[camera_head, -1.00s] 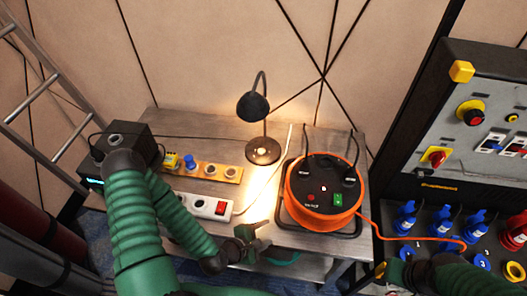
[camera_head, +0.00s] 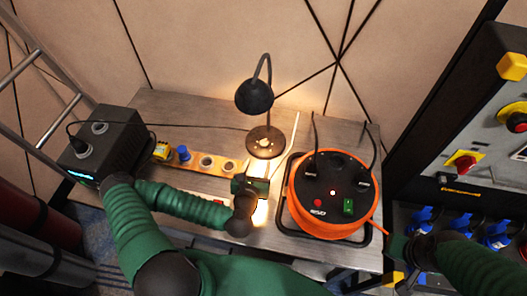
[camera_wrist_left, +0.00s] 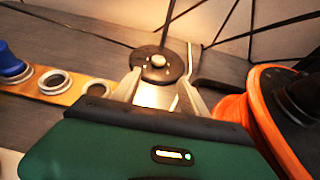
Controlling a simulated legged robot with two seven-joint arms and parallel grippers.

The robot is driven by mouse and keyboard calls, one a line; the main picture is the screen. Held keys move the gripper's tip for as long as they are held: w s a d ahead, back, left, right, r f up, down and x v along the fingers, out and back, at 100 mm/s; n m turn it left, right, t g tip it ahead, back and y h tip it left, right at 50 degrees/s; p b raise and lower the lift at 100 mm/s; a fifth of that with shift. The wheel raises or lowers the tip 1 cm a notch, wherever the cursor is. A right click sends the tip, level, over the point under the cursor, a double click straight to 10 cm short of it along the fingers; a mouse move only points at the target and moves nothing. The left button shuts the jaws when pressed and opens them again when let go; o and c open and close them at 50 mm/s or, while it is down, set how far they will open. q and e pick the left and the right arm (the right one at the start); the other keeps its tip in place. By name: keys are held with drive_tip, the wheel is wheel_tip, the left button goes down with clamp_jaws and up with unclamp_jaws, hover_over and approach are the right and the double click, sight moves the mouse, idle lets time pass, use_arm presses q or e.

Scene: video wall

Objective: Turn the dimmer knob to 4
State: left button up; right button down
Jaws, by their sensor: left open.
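A round pale knob (camera_wrist_left: 158,61) sits on the dark disc base (camera_wrist_left: 172,70) of the desk lamp (camera_head: 255,96), with small marks around it. Its number setting is too small to read. In the head view, the lamp base (camera_head: 265,142) stands on the grey table, lit from above. My left gripper (camera_head: 251,183) is just in front of the base. In the left wrist view, its two fingers (camera_wrist_left: 158,94) are open and empty, pointing at the knob and apart from it. My right gripper (camera_head: 400,248) is at the lower right, partly hidden; its jaws are unclear.
An orange cable reel (camera_head: 328,190) stands close right of my left gripper. A wooden strip (camera_head: 192,158) with a blue plug (camera_head: 183,153) and a black box (camera_head: 112,145) are to the left. A control panel (camera_head: 500,130) stands at the right.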

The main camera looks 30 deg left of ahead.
sight(263, 144)
use_arm(q)
drive_tip(key=x, duration=0.8)
drive_tip(key=p+x, duration=0.1)
drive_tip(key=x, duration=0.3)
drive_tip(key=shift+s+a+f, duration=0.1)
drive_tip(key=shift+a+f, duration=0.05)
drive_tip(key=shift+a, duration=0.1)
drive_tip(key=shift+w+d+f, duration=0.15)
drive_tip(key=shift+w+d, duration=0.05)
drive_tip(key=shift+w, duration=0.25)
drive_tip(key=shift+s+a, duration=0.1)
drive_tip(key=shift+a, duration=0.05)
clamp_jaws()
